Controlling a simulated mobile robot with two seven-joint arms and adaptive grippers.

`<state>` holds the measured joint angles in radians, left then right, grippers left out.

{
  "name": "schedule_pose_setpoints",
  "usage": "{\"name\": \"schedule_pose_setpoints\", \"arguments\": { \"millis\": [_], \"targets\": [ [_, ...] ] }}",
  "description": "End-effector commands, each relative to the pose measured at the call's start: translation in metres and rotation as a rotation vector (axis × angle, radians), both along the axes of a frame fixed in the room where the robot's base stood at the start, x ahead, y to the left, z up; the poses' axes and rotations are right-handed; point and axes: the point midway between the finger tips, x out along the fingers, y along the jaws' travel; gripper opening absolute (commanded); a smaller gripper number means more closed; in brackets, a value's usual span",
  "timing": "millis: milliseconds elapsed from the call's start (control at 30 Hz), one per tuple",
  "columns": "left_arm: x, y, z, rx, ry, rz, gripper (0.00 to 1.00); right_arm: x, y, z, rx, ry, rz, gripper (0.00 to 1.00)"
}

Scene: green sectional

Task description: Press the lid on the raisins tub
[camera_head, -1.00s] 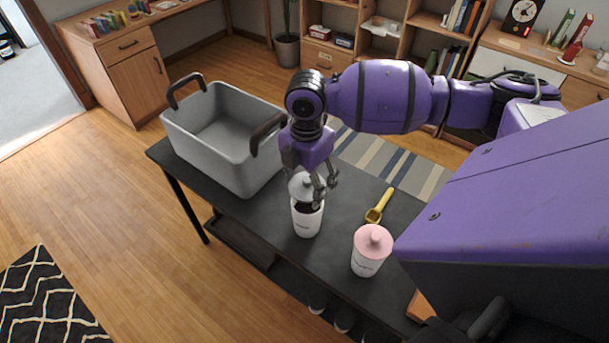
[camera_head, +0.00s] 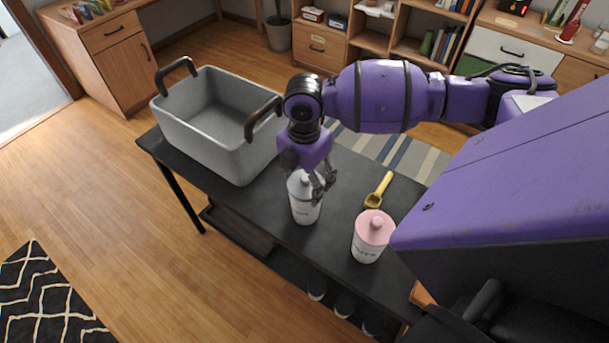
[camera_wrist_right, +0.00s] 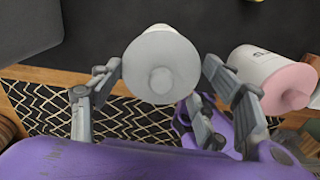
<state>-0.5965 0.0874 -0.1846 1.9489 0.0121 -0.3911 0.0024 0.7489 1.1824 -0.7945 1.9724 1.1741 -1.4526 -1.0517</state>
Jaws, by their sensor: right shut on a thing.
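The white tub (camera_head: 305,213) with dark lettering stands upright on the dark table; I cannot read its label clearly. A light grey lid (camera_head: 298,186) with a round knob sits over its mouth, and no gap is clear from here. The lid's round top and knob also show in the right wrist view (camera_wrist_right: 160,55). My right gripper (camera_head: 322,190) is shut on the lid from above, fingers on either side; it also shows in the right wrist view (camera_wrist_right: 163,68). A purple and grey part low in that view may be my left gripper (camera_wrist_right: 198,122), partly hidden.
A second white tub (camera_head: 366,250) with a pink lid (camera_head: 375,226) stands to the right. A yellow scoop (camera_head: 378,191) lies behind it on the table (camera_head: 335,235). A large grey bin (camera_head: 215,150) with dark handles stands at the table's left end.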

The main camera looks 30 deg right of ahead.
Motion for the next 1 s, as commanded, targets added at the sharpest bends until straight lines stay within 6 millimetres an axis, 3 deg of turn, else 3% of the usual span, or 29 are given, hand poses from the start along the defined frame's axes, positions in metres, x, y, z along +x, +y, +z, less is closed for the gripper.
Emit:
{"name": "schedule_pose_setpoints", "arguments": {
  "millis": [1000],
  "targets": [
    [0.0010,-0.0017,0.0040,-0.005,-0.005,0.007,0.00,0.0004,-0.0006,0.0000,0.000,0.000,0.000,0.52]
  ]
}}
